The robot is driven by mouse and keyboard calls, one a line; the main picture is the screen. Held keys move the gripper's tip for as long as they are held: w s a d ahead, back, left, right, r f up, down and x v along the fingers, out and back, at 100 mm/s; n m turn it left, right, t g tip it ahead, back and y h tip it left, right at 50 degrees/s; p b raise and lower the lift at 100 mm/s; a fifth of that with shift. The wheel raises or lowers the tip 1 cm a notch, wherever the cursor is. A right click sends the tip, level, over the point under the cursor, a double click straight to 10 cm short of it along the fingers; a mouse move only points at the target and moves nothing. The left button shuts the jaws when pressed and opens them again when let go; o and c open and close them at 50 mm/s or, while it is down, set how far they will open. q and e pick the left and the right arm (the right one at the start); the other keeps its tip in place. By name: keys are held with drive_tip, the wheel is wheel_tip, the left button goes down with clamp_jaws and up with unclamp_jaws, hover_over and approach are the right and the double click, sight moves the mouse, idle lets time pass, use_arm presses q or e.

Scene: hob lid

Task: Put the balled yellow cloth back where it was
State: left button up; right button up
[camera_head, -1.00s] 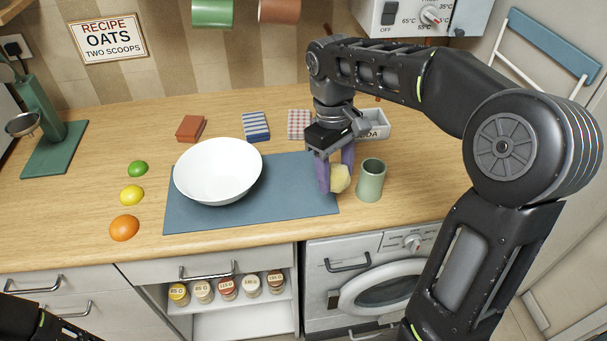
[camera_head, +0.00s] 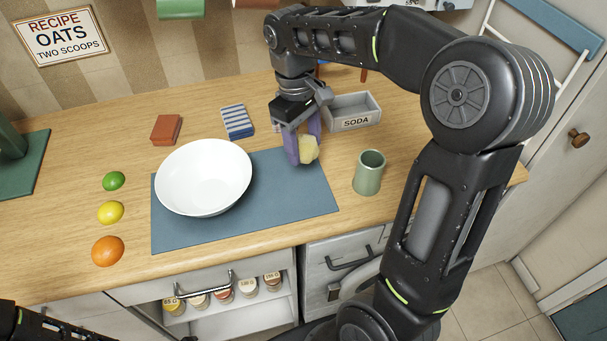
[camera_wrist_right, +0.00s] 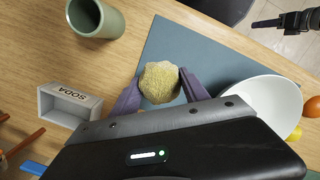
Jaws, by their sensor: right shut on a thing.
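The balled yellow cloth (camera_head: 310,151) is pinched between the purple fingers of my right gripper (camera_head: 302,148). In the right wrist view the yellow cloth (camera_wrist_right: 160,82) sits between both fingertips (camera_wrist_right: 158,92), over the blue-grey mat near its edge. In the head view it is over the mat's back right part; its height above the mat is hard to tell. The SODA box (camera_head: 354,112) stands open behind and to the right, and also shows in the wrist view (camera_wrist_right: 68,106). My left gripper (camera_wrist_right: 268,22) shows small at the wrist view's top right; its opening is unclear.
A white bowl (camera_head: 204,177) stands on the mat (camera_head: 285,205), left of my right gripper. A green cup (camera_head: 369,172) stands to its right. A brick-red block (camera_head: 166,130) and a striped folded cloth (camera_head: 237,121) lie behind. Fruit lies at left, including an orange (camera_head: 108,251).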

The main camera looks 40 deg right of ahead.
sight(300, 137)
wheel_tip(300, 137, down, 5)
drive_tip(key=shift+f, duration=0.1)
drive_tip(key=shift+f+p, duration=0.5)
drive_tip(key=shift+f, duration=1.35)
drive_tip(key=shift+s, duration=0.1)
drive_tip(key=shift+f, duration=0.2)
drive_tip(key=o, duration=1.2)
drive_tip(key=shift+r, duration=0.15)
drive_tip(key=r, duration=0.4)
drive_tip(key=w+r, duration=0.1)
drive_tip(key=r, duration=0.7)
drive_tip(key=shift+w+a, duration=0.2)
drive_tip(key=shift+w, duration=0.05)
